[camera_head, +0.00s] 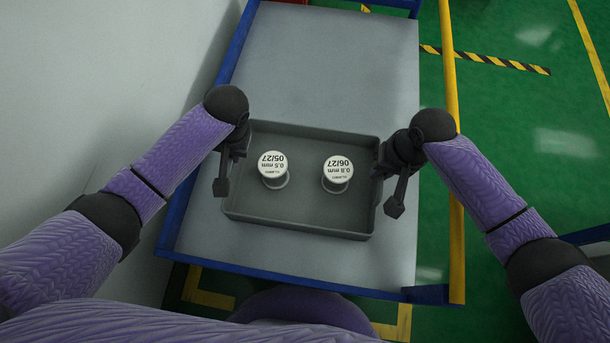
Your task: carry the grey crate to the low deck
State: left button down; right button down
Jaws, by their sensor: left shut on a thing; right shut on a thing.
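The grey crate (305,208) is a shallow open tray over the front half of a grey deck (325,62) with a blue frame. Two white-topped spools stand inside it: the left spool (273,168) reads 0.5 mm 05/27, the right spool (338,173) 0.8 mm 06/27. My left gripper (229,163) is shut on the crate's left wall. My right gripper (383,170) is shut on its right wall. The fingertips are mostly hidden by the gripper bodies. I cannot tell whether the crate touches the deck or hangs just above it.
A yellow rail (452,120) runs along the deck's right side. A pale wall (90,80) stands close on the left. The deck's far half is bare. The green floor (530,110) at right carries yellow lines and a striped black-yellow strip (495,61).

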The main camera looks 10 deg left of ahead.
pick_arm(q)
jog(key=shift+r, duration=0.1)
pick_arm(e)
jog(key=shift+d+r, duration=0.1)
dwell(0.7)
